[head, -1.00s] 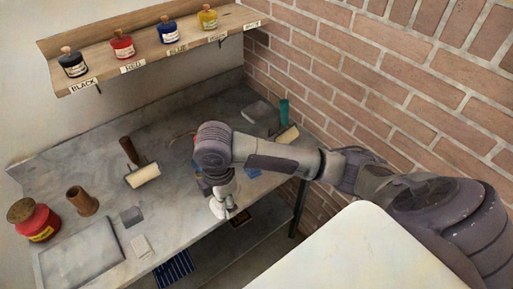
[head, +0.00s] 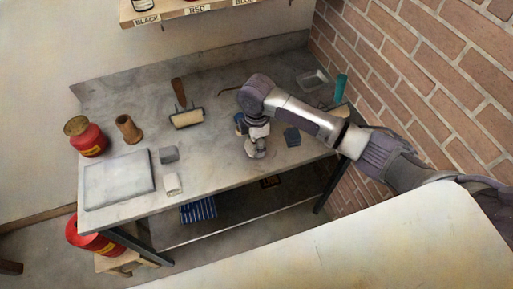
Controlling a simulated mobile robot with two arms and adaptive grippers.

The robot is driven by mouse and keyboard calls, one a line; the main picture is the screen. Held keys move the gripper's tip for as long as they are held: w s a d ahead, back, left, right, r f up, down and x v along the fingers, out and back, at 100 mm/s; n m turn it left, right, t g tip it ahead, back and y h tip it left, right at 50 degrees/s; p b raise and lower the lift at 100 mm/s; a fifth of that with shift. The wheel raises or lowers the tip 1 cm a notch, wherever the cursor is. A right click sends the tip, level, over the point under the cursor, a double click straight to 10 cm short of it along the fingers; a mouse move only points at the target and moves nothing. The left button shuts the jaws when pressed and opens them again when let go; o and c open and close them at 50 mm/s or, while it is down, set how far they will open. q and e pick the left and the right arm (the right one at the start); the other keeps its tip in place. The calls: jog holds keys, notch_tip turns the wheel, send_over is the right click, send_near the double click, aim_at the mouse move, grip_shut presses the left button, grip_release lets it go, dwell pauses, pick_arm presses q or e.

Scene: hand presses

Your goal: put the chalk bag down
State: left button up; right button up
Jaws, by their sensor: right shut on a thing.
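My right gripper (head: 257,133) points down over the right part of the grey worktable (head: 215,163). It is shut on a small pale thing that looks like the chalk bag (head: 255,150). The bag hangs below the jaws near the table's front edge. The gripper hides part of it, and I cannot tell whether it touches the tabletop. My left gripper is not in view.
A grey slab (head: 118,178), small blocks (head: 172,184), a wooden cylinder (head: 128,128) and a red can (head: 88,139) stand left. The table's middle is clear.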

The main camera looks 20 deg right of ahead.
jog(key=shift+f, duration=0.4)
notch_tip(320, 180, down, 2)
jog(key=shift+f+p, duration=0.2)
jog(key=shift+p, duration=0.35)
jog(key=shift+f, duration=0.4)
jog(key=shift+f, duration=0.1)
jog(key=o, duration=1)
